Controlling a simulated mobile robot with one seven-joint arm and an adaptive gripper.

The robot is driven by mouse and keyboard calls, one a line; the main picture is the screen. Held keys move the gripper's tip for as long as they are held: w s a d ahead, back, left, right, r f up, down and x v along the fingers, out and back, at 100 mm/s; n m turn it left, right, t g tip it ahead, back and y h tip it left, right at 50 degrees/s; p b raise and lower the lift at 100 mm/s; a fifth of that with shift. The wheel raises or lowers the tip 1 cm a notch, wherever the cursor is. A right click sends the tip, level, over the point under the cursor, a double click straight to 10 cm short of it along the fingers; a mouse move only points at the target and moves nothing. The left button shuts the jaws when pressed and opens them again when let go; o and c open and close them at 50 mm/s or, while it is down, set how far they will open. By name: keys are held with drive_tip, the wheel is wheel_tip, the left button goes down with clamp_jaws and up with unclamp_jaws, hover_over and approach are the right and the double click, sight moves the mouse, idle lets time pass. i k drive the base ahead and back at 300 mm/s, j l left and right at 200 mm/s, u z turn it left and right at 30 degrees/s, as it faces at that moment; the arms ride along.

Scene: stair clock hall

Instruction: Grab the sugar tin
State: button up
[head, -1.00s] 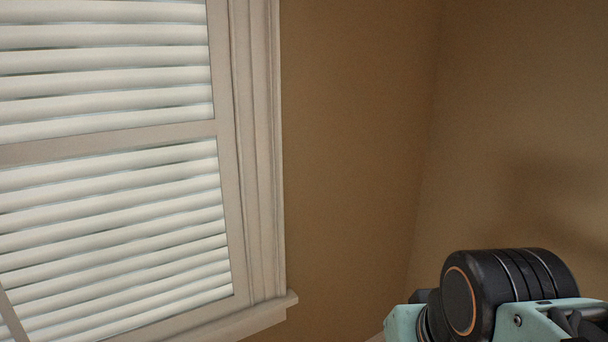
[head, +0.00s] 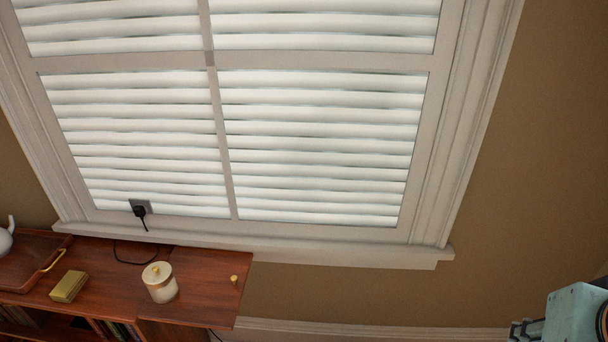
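A white round canister with a pale lid and gold knob (head: 159,284) stands upright on a reddish-brown wooden cabinet (head: 205,281) at the lower left of the head view. A small gold-coloured box (head: 69,287) lies to its left on the same top. No label shows, so I cannot tell for sure which is the sugar tin; the canister looks most like it. Part of my arm shows at the lower right edge, far from both. My gripper's fingers are not seen.
A wooden tray (head: 28,250) with a gold handle and a white vessel (head: 5,238) sits at the cabinet's left. A small gold knob (head: 234,279) is near its right end. A plug (head: 140,211) trails a cord behind the canister. Books show below. The shuttered window (head: 235,130) fills the back.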

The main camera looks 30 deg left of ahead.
sight(158, 277)
drive_tip(key=u, duration=2.4)
drive_tip(key=z, duration=0.8)
drive_tip(key=j+z, duration=0.4)
drive_tip(key=i+j+z, duration=0.1)
drive_tip(key=j+z, duration=0.15)
drive_tip(key=z, duration=0.15)
drive_tip(key=j+z, duration=0.35)
drive_tip(key=j, duration=0.4)
drive_tip(key=k+j, duration=0.15)
drive_tip(key=j, duration=0.2)
drive_tip(key=k+j+z, duration=0.15)
drive_tip(key=j, duration=0.2)
drive_tip(key=i+j+u, duration=0.1)
